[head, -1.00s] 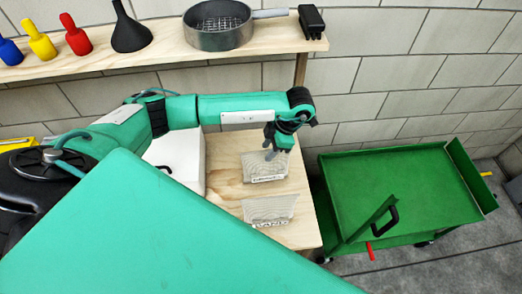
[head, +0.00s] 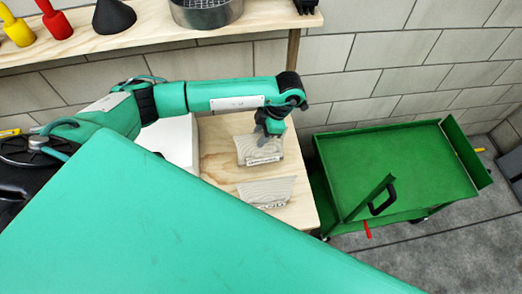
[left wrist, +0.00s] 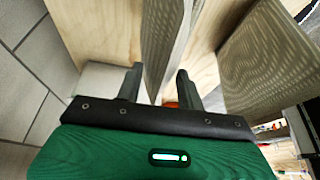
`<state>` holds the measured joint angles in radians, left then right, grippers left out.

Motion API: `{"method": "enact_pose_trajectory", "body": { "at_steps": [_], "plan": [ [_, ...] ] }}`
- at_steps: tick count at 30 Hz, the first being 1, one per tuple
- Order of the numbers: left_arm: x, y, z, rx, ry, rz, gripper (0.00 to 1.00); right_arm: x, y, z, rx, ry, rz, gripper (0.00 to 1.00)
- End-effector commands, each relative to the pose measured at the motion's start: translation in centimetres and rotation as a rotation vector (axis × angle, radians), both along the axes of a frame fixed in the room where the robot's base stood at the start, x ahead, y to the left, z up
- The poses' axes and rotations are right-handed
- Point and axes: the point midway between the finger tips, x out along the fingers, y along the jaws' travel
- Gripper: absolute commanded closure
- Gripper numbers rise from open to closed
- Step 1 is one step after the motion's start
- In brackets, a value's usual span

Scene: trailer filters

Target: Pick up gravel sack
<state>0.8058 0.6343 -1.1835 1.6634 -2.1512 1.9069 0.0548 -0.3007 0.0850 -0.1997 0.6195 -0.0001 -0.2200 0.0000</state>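Two grey, patterned sacks stand on the wooden table. The rear sack (head: 268,158) has a label too small to read clearly; I take it as the gravel sack. The front sack (head: 267,193) bears a label that reads like SAND. My left gripper (head: 267,138) points down at the rear sack's top edge. In the left wrist view the gripper (left wrist: 160,76) is open, its fingers on either side of the upright sack (left wrist: 165,35), with gaps showing. The other sack (left wrist: 268,65) stands to the right there. My right gripper is out of view.
A green cart (head: 395,165) with a black handle stands right of the table (head: 222,165). A white box (head: 178,145) is left of the sacks. A shelf (head: 150,32) above holds a pan (head: 207,14), a funnel (head: 114,16) and coloured bottles. Cart tray looks empty.

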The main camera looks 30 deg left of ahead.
Motion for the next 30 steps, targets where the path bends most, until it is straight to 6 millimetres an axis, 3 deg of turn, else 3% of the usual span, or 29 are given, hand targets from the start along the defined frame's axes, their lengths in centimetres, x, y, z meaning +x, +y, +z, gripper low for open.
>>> {"method": "enact_pose_trajectory", "body": {
  "at_steps": [9,15,30],
  "plan": [
    [0.0,0.0,0.0,0.0,0.0,0.001,0.62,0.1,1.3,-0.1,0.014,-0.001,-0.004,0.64],
    [0.0,0.0,0.0,0.001,-0.001,0.001,1.0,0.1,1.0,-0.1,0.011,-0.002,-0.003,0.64],
    [0.0,0.0,0.0,0.0,0.0,0.001,1.0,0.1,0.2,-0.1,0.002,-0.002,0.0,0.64]
  ]
}}
